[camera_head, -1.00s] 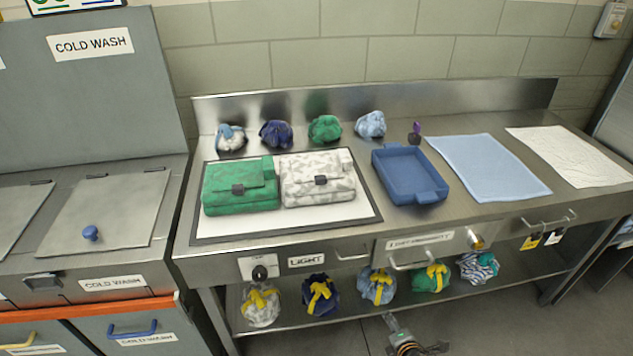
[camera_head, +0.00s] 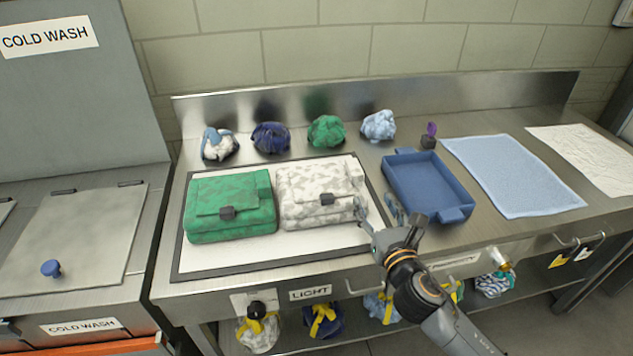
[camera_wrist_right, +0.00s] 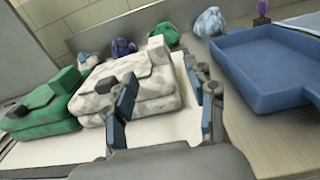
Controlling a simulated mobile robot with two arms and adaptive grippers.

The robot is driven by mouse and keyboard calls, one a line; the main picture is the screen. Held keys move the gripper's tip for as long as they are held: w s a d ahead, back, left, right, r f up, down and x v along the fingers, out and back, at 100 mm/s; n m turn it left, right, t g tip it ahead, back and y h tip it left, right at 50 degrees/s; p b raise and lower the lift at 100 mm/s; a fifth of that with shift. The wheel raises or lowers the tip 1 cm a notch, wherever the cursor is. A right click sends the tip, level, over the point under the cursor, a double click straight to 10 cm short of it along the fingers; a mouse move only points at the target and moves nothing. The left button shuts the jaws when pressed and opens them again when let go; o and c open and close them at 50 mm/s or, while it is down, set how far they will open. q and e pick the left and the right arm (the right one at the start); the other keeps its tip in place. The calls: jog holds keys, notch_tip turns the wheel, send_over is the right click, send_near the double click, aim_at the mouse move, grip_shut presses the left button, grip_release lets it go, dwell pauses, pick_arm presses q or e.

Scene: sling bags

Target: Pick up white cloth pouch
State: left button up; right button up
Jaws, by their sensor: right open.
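The white cloth pouch with a grey pattern and a dark clasp (camera_head: 305,182) lies flat on the white framed mat (camera_head: 290,248), right of a green pouch (camera_head: 228,196). In the right wrist view the white pouch (camera_wrist_right: 152,92) is just beyond and left of the fingers. My right gripper (camera_head: 378,212) is open and empty above the mat's right edge, between the white pouch and the blue tray. Its fingers also show in the right wrist view (camera_wrist_right: 168,98), apart from each other, one overlapping the pouch's right side.
A blue tray (camera_head: 427,187) stands close to the right of my gripper. Several tied bundles, including a green one (camera_head: 327,131), line the back. A light blue cloth (camera_head: 514,172) lies further right. More bundles sit on the shelf below.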

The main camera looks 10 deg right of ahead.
aim_at(360, 177)
jog(key=w, duration=0.7)
jog(key=shift+w+a+r+p, duration=0.2)
jog(key=shift+r+p, duration=0.05)
jog(key=shift+p, duration=0.05)
jog(key=shift+w, duration=0.25)
jog(key=shift+w+a+f, duration=0.1)
jog(key=shift+w+a, duration=0.1)
jog(key=shift+w, duration=0.75)
jog(key=shift+w+a+f, duration=0.15)
jog(key=shift+w, duration=1.55)
jog(key=shift+c, duration=0.4)
pick_arm(q)
jog(key=shift+s+r, duration=0.25)
jog(key=shift+s, duration=0.35)
jog(key=shift+s+r, duration=0.2)
jog(key=shift+s, duration=0.4)
pick_arm(e)
grip_shut()
